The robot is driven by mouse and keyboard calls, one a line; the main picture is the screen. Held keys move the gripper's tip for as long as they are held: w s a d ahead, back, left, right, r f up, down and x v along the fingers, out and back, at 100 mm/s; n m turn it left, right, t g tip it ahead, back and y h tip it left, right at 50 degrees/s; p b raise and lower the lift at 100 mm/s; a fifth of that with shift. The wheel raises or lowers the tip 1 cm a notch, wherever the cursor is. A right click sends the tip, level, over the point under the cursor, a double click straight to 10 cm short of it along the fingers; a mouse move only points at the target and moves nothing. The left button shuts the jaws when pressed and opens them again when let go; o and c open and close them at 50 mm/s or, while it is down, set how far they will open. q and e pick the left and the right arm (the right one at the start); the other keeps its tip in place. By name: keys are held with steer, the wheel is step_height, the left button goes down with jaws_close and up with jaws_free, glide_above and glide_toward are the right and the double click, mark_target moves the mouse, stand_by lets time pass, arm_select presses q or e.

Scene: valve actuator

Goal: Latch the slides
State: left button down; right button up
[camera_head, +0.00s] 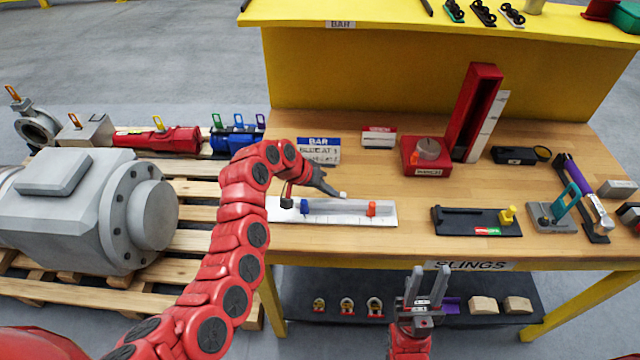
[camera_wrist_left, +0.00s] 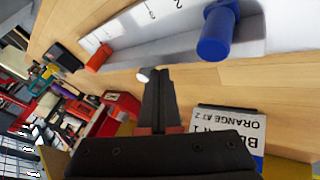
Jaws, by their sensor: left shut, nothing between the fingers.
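A grey rail with a white scale plate (camera_head: 340,219) lies near the table's front edge. A blue slide (camera_head: 304,207) is at its left part and an orange slide (camera_head: 371,208) toward its right end. In the left wrist view, the blue slide (camera_wrist_left: 217,32) is a large upright peg and the orange slide (camera_wrist_left: 98,58) is farther off. My left gripper (camera_head: 343,194) is shut and empty, just behind the rail between the slides; its fingers show in the left wrist view (camera_wrist_left: 152,78). My right gripper (camera_head: 426,277) is open and empty, low before the table.
A card (camera_head: 318,150) behind the rail reads BAR; its line ORANGE AT 2 shows in the wrist view (camera_wrist_left: 225,130). A red upright channel (camera_head: 474,112), a black tray with a yellow knob (camera_head: 507,215) and tools stand right. A shelf (camera_head: 540,290) lies below.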

stand_by(0.3)
arm_select(q)
steer(key=shift+d+f+b, duration=0.15)
steer(key=shift+d+b, duration=0.55)
steer(key=shift+d, duration=0.4)
